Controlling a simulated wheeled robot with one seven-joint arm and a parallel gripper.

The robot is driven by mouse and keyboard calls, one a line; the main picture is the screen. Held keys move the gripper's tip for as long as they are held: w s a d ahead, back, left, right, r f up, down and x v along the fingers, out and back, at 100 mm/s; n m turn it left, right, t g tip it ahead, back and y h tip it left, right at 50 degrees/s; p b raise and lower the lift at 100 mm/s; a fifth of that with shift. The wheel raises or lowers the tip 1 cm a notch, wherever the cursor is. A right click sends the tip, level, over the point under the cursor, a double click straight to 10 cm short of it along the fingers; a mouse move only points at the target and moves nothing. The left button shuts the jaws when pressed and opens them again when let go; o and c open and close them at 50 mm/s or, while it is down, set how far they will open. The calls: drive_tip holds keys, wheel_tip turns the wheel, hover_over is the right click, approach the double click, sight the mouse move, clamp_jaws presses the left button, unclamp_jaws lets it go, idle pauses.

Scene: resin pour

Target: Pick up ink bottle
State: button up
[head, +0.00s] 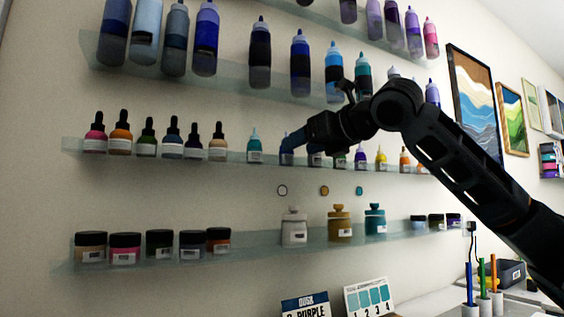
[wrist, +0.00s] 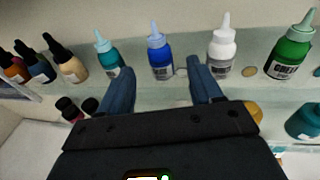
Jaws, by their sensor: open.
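The small bottles on the middle shelf include dropper bottles and nozzle bottles; which one is the ink bottle is not marked. My gripper (head: 290,140) is at the middle shelf in the head view, in front of a blue nozzle bottle (head: 286,158). In the wrist view my gripper (wrist: 160,68) is open and empty, with its two blue fingers apart. The blue bottle (wrist: 160,60) stands upright between and beyond the fingertips. A teal bottle (wrist: 107,52) is to its left and a white bottle (wrist: 221,48) to its right. Contact with the fingers is not visible.
A glass shelf (head: 170,151) carries the row closely spaced. Larger bottles (head: 260,55) stand on the shelf above. Jars (head: 90,247) and pump bottles (head: 340,223) stand on the shelf below. A green bottle (wrist: 292,48) is at the wrist view's right.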

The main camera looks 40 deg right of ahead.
drive_tip(key=shift+w+d+f, duration=0.1)
drive_tip(key=shift+w+f, duration=0.05)
drive_tip(key=shift+w, duration=0.9)
drive_tip(key=shift+w+d+f, duration=0.1)
drive_tip(key=shift+w+f, duration=0.1)
drive_tip(key=shift+w, duration=0.8)
drive_tip(key=shift+w+d+f, duration=0.1)
drive_tip(key=shift+w+f, duration=0.05)
drive_tip(key=shift+w, duration=0.9)
drive_tip(key=shift+c, duration=0.4)
drive_tip(key=c, duration=1)
drive_tip(key=shift+o, duration=0.2)
drive_tip(key=shift+r, duration=0.1)
drive_tip(key=shift+s+a+r, duration=0.15)
drive_tip(key=shift+s+r, duration=0.05)
drive_tip(key=shift+r, duration=0.35)
wheel_tip(320, 180, up, 6)
drive_tip(key=shift+s+p, duration=0.15)
drive_tip(key=shift+p, duration=0.4)
drive_tip(key=s+a, duration=0.2)
drive_tip(key=s, duration=0.7)
drive_tip(key=s+a, duration=0.3)
drive_tip(key=s, duration=0.6)
drive_tip(key=shift+s+a+f+b, duration=0.15)
drive_tip(key=shift+s+a+b, duration=0.05)
drive_tip(key=shift+s+b, duration=0.1)
